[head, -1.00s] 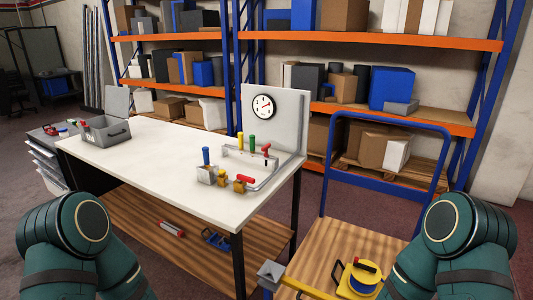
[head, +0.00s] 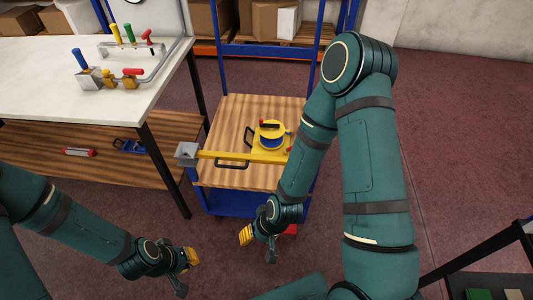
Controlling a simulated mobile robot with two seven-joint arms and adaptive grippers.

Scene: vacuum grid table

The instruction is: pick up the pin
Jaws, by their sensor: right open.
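No thing in the head view can be clearly told as the pin. Candidates are the upright handled pieces on the white bench: a blue-topped one (head: 79,58) in a grey block, and yellow, green and red ones (head: 130,34) on a bracket. My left gripper (head: 186,273) is at the lower left, in front of the bench, its fingers apart and empty. My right gripper (head: 258,246) is open and empty, low in front of the cart. Both are well away from the handled pieces.
A blue cart (head: 234,105) with a wooden deck carries a yellow reel and a long yellow bar (head: 225,155) with a grey end. The white bench (head: 35,75) has a wooden lower shelf holding a red tool. A dark-framed stand (head: 490,270) is at the lower right. Red floor at right is clear.

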